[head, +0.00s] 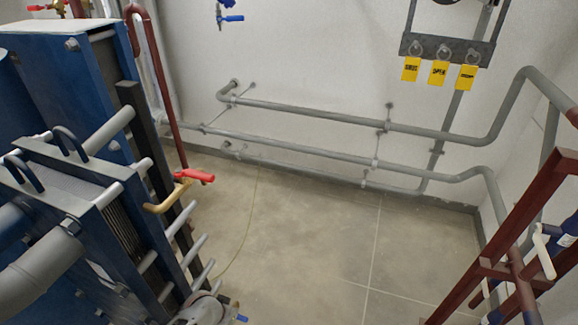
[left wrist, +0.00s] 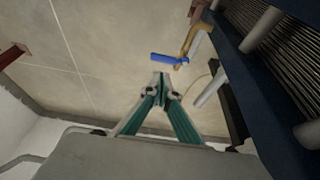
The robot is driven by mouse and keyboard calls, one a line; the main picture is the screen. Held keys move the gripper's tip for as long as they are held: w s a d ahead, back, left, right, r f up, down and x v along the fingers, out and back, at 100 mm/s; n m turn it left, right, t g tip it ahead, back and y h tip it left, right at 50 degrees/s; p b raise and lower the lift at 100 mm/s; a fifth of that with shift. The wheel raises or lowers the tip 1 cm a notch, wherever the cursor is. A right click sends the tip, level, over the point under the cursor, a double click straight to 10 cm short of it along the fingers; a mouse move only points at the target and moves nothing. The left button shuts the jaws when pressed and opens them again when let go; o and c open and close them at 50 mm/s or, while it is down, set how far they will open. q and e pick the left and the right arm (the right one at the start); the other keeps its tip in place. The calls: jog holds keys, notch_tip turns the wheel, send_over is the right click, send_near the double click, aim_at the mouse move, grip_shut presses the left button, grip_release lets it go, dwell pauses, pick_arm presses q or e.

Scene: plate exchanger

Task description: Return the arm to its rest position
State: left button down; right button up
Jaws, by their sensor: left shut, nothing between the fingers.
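My left gripper (left wrist: 160,82) shows in the left wrist view, with its green-sided fingers brought together at the tips. It is shut and holds nothing. A blue lever handle (left wrist: 168,59) on a brass fitting (left wrist: 191,42) appears just beyond the fingertips; a gap shows between them in the picture, but the depth is hard to tell. The blue plate exchanger (left wrist: 262,118) is to the right of the fingers. In the head view I cannot clearly make out either gripper. My right gripper shows in neither view.
In the head view the exchanger (head: 118,235) fills the left side, with a red-handled valve (head: 194,176) sticking out. Grey pipes (head: 300,106) run along the back wall. Yellow tags (head: 439,72) hang from a bracket. A dark red frame (head: 515,225) stands right. The middle floor (head: 320,240) is clear.

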pick_arm(q)
jog(key=s+a+r+m+t+y, duration=0.1)
jog(key=s+a+r+y, duration=0.1)
jog(key=s+a+r, duration=0.65)
jog(key=s+a+r+m+t+y, duration=0.1)
jog(key=s+a+r+m+y, duration=0.3)
jog(key=r, duration=0.8)
jog(key=s+a+r+n+t, duration=0.1)
jog(key=s+a+r, duration=0.5)
jog(key=r, duration=0.4)
jog(key=d+f+n+t+h+p, duration=0.1)
jog(key=d+f+t+h, duration=0.1)
jog(key=d, duration=0.7)
jog(key=w+d+f+n+t+h+p, duration=0.1)
jog(key=d+f+n+h+p, duration=0.1)
jog(key=d+f+h, duration=0.3)
jog(key=d+f, duration=0.2)
jog(key=d, duration=0.1)
jog(key=shift+w+d+f+t, duration=0.15)
jog(key=shift+d+t, duration=0.2)
jog(key=shift+t, duration=0.05)
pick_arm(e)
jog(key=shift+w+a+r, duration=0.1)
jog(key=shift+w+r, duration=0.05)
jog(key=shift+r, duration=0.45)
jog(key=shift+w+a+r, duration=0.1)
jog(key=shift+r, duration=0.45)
